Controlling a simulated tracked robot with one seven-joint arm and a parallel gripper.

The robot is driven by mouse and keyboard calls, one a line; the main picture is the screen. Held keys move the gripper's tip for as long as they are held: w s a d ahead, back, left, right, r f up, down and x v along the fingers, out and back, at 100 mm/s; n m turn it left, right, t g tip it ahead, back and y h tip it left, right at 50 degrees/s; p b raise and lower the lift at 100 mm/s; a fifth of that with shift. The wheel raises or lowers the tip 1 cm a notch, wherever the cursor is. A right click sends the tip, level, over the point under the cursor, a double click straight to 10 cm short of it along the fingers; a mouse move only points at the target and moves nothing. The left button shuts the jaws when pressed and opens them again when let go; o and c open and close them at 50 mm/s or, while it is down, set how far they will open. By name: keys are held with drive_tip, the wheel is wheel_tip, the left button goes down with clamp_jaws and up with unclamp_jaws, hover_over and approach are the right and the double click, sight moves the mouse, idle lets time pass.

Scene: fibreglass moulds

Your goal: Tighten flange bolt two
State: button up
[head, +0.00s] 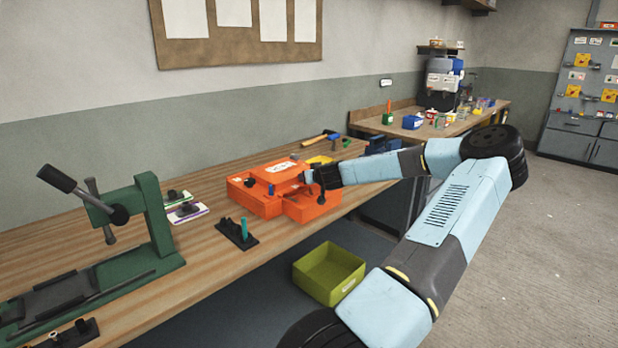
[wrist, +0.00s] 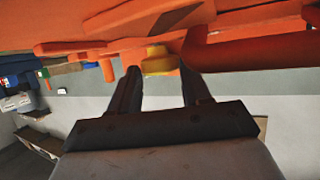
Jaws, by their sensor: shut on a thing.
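The orange mould (head: 262,207) stands on the workbench, with a small blue upright piece (head: 271,188) on its front side. My gripper (head: 308,177) is at its right end, reaching in from the right. In the wrist view, the two dark fingers of my gripper (wrist: 160,72) point at orange mould parts (wrist: 105,46). In the head view this piece is hidden behind my gripper. I cannot tell which flange bolt is number two.
A green press (head: 150,222) stands on the bench at left. A dark stand with a green peg (head: 243,229) is in front of the mould. A hammer (head: 318,138) lies behind it. A yellow-green bin (head: 329,273) is below the bench edge. The floor at right is clear.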

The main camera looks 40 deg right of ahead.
drive_tip(key=shift+a+m+h, duration=0.1)
drive_tip(key=shift+m+h, duration=0.3)
drive_tip(key=shift+h, duration=0.1)
drive_tip(key=o, duration=1)
drive_tip(key=shift+o, duration=0.3)
drive_tip(key=shift+a, duration=0.1)
drive_tip(key=shift+n+y, duration=0.8)
drive_tip(key=shift+y, duration=0.1)
